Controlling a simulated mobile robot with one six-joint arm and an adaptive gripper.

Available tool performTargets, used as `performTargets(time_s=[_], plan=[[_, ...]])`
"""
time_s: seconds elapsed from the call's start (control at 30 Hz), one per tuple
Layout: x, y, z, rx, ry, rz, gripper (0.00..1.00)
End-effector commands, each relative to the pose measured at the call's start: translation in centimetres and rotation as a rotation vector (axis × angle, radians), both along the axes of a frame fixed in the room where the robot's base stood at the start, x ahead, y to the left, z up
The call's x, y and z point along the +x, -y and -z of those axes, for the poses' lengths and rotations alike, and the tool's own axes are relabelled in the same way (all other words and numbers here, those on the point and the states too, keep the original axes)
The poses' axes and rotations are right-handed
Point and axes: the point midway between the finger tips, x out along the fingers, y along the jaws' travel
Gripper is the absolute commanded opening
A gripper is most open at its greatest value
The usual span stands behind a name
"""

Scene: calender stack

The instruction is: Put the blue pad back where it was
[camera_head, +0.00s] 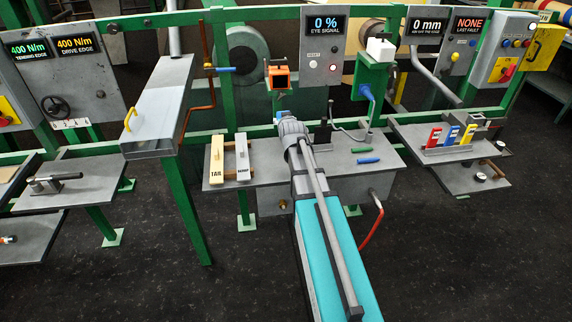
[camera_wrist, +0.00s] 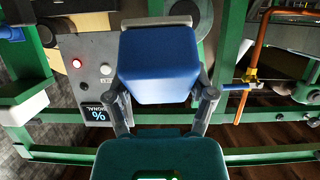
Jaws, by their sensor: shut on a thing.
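The blue pad (camera_wrist: 158,62) is a rounded block in the wrist view, with a pale grey strip along its top edge in the picture. My gripper (camera_wrist: 162,92) is shut on it, with one grey finger at each side. The pad is held up off the bench, in front of the grey panel reading "%" and "SIGNAL". I cannot tell from these frames which spot the pad came from.
The middle bench (camera_head: 318,172) carries the TAIL block (camera_head: 217,156), another labelled block (camera_head: 242,158), and green and blue rods. The EYE SIGNAL panel (camera_head: 323,78), orange box (camera_head: 278,77) and green frame stand behind. A rack of red, blue and yellow blocks (camera_head: 453,134) is right.

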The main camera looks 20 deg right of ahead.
Motion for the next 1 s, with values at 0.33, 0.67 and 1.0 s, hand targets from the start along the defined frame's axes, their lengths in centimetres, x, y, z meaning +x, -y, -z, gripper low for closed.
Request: performTargets(time_s=[0.33,0.67,1.0], plan=[[-5.5,-1.3,2.9,0.132,-0.372,0.003,0.32],[-12.4,-3.2,3.8,0.239,-0.678,0.0,0.32],[-15.4,-4.1,3.9,0.272,-0.776,-0.002,0.32]])
